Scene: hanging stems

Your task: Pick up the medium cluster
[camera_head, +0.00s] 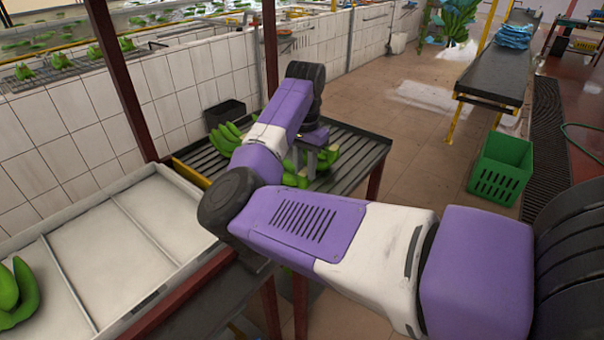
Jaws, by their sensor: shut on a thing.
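A green banana cluster (328,160) is at the slatted table (350,140), under and around my gripper (310,168). My arm hides part of this cluster, and some of its fingers show to the left of the gripper. My gripper points down and is shut on it. I cannot tell whether the cluster touches the table. Another green cluster (225,138) lies on the table to the left, partly behind my arm. A third cluster (18,293) lies in the white tray at the lower left. I cannot tell their relative sizes for certain.
The white tray (150,230) with dividers stands left of the slatted table. Dark red posts (122,80) rise beside them. A black box (225,112) sits by the tiled wall. A green crate (501,168) stands on the floor at right, near a conveyor (495,75).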

